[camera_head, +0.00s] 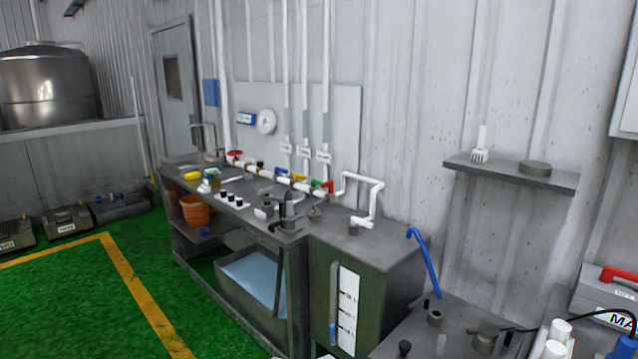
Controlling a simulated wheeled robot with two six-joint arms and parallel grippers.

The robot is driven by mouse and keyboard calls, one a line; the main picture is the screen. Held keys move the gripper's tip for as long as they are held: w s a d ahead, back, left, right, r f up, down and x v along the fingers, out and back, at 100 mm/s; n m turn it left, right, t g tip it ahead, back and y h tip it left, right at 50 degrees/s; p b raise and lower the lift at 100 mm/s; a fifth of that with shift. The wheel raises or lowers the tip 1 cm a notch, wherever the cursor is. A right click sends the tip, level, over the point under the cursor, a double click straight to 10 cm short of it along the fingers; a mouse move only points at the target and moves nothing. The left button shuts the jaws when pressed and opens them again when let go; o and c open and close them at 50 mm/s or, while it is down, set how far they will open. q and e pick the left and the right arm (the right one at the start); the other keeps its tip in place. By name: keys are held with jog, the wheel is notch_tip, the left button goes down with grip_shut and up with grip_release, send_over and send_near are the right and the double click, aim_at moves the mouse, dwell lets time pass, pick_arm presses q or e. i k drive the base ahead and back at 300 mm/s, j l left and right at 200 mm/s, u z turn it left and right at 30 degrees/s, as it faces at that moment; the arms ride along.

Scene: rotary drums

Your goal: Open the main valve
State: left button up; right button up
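A white pipe (266,171) runs along the wall above the back of a long grey workbench. A red round handwheel (235,153) sits at its left end. Along the pipe are small coloured handles, including a yellow one (298,177) and a red one (328,186) at the right end. The labels are too small to read, so I cannot tell from them which valve is the main one. The setting of each valve is also too small to tell. Neither of my grippers shows in the head view.
The workbench (225,205) has small fittings on top, with an orange bucket (195,212) and a water-filled basin (255,276) below. A dark cabinet (385,262) stands at its right end. A wall shelf (512,174) hangs at right. Green floor (75,310) at left is clear.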

aim_at(234, 153)
jog(key=i+j+u, duration=0.65)
jog(key=i, duration=0.25)
jog(key=i+j+u, duration=0.3)
jog(key=i, duration=0.2)
jog(key=i+u, duration=0.3)
jog(key=i, duration=1.95)
jog(key=i+j+z, duration=0.15)
jog(key=i+z, duration=0.35)
jog(key=i+j+z, duration=0.3)
jog(key=i+z, duration=0.2)
jog(key=i+j+z, duration=0.65)
jog(key=j+z, duration=0.2)
jog(key=i+j+z, duration=0.15)
jog(key=j+z, duration=0.3)
jog(key=i+j+z, duration=0.1)
jog(key=j+z, duration=0.3)
jog(key=j, duration=0.15)
jog(key=j+z, duration=0.45)
jog(key=j, duration=0.1)
